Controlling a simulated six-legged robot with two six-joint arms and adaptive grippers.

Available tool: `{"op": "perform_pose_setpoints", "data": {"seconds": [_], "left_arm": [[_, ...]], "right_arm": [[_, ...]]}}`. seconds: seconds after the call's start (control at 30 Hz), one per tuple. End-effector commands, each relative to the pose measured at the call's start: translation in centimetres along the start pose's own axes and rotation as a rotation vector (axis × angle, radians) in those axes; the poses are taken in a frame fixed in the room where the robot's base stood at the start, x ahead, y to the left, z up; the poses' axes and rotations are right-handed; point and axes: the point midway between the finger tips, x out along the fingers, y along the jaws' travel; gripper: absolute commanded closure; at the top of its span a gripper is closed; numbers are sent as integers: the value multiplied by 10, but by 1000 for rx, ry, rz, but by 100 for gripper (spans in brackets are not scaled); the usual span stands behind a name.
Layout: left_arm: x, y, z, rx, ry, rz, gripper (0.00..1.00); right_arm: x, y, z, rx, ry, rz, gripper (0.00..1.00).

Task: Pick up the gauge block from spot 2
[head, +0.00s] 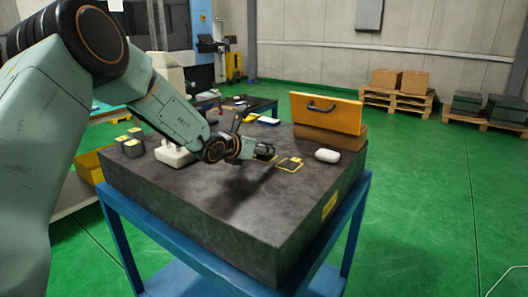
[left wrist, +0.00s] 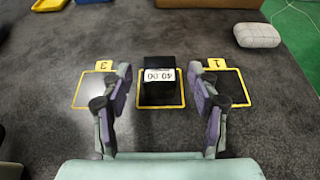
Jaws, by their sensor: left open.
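The gauge block (left wrist: 160,92) is a black block with a white label reading 40.00. In the left wrist view it stands inside the middle yellow-outlined spot (left wrist: 161,106), whose number I cannot see. The spot (left wrist: 86,90) on its left is marked 3, and the spot (left wrist: 238,88) on its right is marked 1; both are empty. My left gripper (left wrist: 161,82) is open, with one finger on each side of the block and gaps between. In the head view my left gripper (head: 264,152) is low over the plate and hides the block. My right gripper is not in view.
The dark granite plate (head: 215,210) rests on a blue stand (head: 352,225). A white rounded object (head: 327,155) lies right of the spots, with an orange case (head: 327,115) behind. A white device (head: 175,154) and several small blocks (head: 133,148) stand at the left.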

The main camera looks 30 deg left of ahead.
Motion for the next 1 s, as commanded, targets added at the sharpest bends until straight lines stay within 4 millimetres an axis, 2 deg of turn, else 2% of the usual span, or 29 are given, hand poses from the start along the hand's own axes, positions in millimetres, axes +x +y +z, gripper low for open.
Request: {"op": "perform_pose_setpoints", "data": {"seconds": [0.07, 0.73, 1.0], "left_arm": [[0, 0, 0, 1, 0, 0, 42], [0, 0, 0, 1, -1, 0, 99], [-1, 0, 3, 2, -6, 1, 100]], "right_arm": [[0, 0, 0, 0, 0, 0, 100], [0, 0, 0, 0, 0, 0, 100], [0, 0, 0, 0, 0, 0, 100]]}}
